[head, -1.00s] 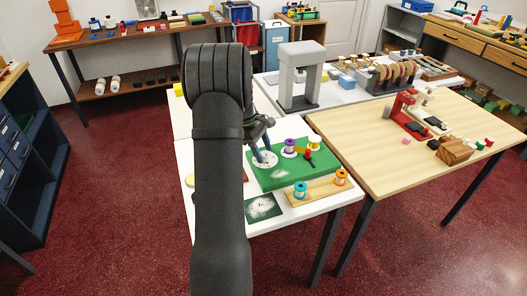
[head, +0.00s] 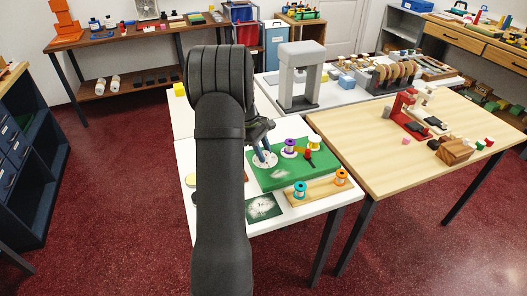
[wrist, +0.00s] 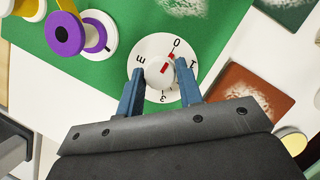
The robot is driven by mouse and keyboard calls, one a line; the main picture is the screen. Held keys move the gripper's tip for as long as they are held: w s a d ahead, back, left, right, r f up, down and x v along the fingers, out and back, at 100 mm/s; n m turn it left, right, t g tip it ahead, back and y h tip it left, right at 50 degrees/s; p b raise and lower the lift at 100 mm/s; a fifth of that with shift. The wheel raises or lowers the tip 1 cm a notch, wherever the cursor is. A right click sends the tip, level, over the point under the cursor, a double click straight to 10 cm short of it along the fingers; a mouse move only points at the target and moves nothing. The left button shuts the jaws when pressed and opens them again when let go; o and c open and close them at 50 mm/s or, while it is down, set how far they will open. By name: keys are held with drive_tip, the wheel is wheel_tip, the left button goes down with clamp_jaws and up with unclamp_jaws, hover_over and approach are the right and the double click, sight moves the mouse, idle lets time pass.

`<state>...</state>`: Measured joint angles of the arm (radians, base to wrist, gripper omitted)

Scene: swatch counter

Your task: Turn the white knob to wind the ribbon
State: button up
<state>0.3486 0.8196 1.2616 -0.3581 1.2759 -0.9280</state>
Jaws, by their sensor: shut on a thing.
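The white knob (wrist: 160,72) stands on a round white dial (wrist: 143,55) marked with digits and a red line, in the wrist view. The dial also shows in the head view (head: 265,160) on a green board (head: 292,177). My gripper (wrist: 156,76) is shut on the knob, with one blue finger on each side of it. A purple spool (wrist: 66,34) sits on the green board beside the dial, and it shows in the head view (head: 291,146) too. A yellow-and-white spool (head: 314,144) stands farther right, near a red piece (head: 308,154). My arm hides the board's left part.
A wooden strip (head: 318,191) with a teal spool (head: 300,190) and an orange spool (head: 341,177) lies in front of the board. A dark green swatch (head: 263,208) lies near the front edge. A grey arch (head: 300,75) stands behind.

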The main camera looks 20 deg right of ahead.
drive_tip(key=m+y, duration=0.1)
drive_tip(key=m, duration=0.3)
drive_tip(key=shift+d+m+g, duration=0.15)
drive_tip(key=shift+m+g, duration=0.15)
drive_tip(key=shift+g, duration=0.1)
drive_tip(key=shift+w+m+y, duration=0.1)
drive_tip(key=shift+m+y, duration=1)
drive_tip(key=shift+m, duration=1.1)
drive_tip(key=o, duration=1)
drive_tip(key=shift+c, duration=0.2)
drive_tip(key=shift+d+r, duration=0.1)
drive_tip(key=shift+r, duration=0.05)
drive_tip(key=v, duration=1.7)
drive_tip(key=shift+w, duration=0.25)
drive_tip(key=shift+s, duration=0.1)
drive_tip(key=x, duration=1.7)
drive_tip(key=shift+s, duration=0.2)
